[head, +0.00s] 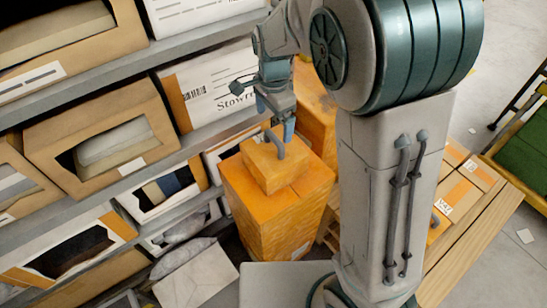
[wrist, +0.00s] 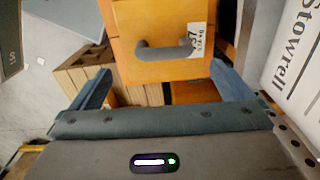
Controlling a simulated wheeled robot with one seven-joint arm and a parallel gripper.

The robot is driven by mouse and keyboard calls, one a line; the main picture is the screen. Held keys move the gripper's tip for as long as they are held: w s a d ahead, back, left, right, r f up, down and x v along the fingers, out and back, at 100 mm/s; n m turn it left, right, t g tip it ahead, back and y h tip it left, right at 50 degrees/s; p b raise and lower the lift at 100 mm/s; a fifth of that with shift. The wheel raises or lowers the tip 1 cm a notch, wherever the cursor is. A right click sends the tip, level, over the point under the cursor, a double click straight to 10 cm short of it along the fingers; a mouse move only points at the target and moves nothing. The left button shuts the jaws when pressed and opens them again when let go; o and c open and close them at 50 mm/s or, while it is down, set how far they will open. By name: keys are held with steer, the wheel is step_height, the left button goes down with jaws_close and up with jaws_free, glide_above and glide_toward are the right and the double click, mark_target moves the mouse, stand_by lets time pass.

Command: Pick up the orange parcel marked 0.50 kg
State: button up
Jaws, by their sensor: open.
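A small orange parcel (head: 270,165) with a grey arched handle (head: 274,144) sits on top of a larger orange box (head: 275,215) beside the racks. In the wrist view the parcel (wrist: 162,68) shows from above, its handle (wrist: 170,49) running across it and a white label (wrist: 197,40) at its right edge. The label's writing is too small to read surely. My gripper (head: 276,117) is open and empty just above the handle. In the wrist view its two fingers (wrist: 160,72) stand apart on either side of the parcel, lower in the picture than the handle.
Racks on the left hold open cartons (head: 103,137) and a white Stowrell box (head: 213,84). Another orange box (head: 315,105) stands behind the parcel, close to my arm. A wooden pallet (head: 470,240) with cartons is at right. Clear floor (head: 515,245) lies beyond it.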

mark_target(274, 136)
steer(key=f, duration=0.9)
steer(key=shift+w+f, duration=0.25)
steer(key=shift+w, duration=0.1)
steer(key=shift+r, duration=0.1)
steer(key=c, duration=1.7)
